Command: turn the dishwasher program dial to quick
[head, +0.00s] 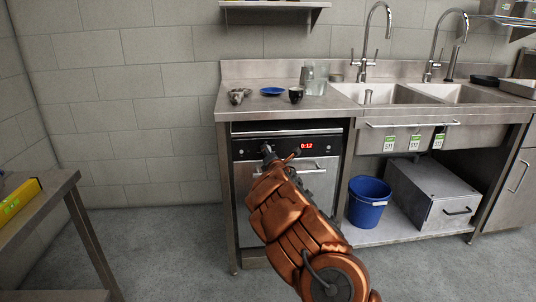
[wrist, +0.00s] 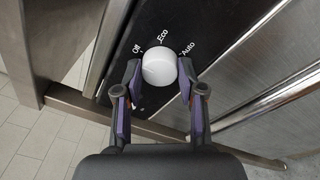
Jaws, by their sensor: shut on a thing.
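The dishwasher (head: 240,190) stands under the left end of the steel counter, its black control panel (head: 318,137) showing a red display reading 0:12. In the wrist view the white round program dial (wrist: 160,62) sits on the black panel, with the printed labels Off, Eco and Auto around its upper side. No Quick label shows; the panel below the dial is hidden by my gripper. My gripper (wrist: 159,75) is shut on the dial, one finger on each side. In the head view my gripper (head: 271,154) is at the panel's left part and hides the dial. I cannot tell where the dial points.
A dishwasher door handle (head: 318,169) runs below the panel. A blue bucket (head: 368,203) and a metal box (head: 430,190) stand on the low shelf at right. Small dishes, including a blue plate (head: 272,91), rest on the counter. A steel table (head: 50,190) stands at left.

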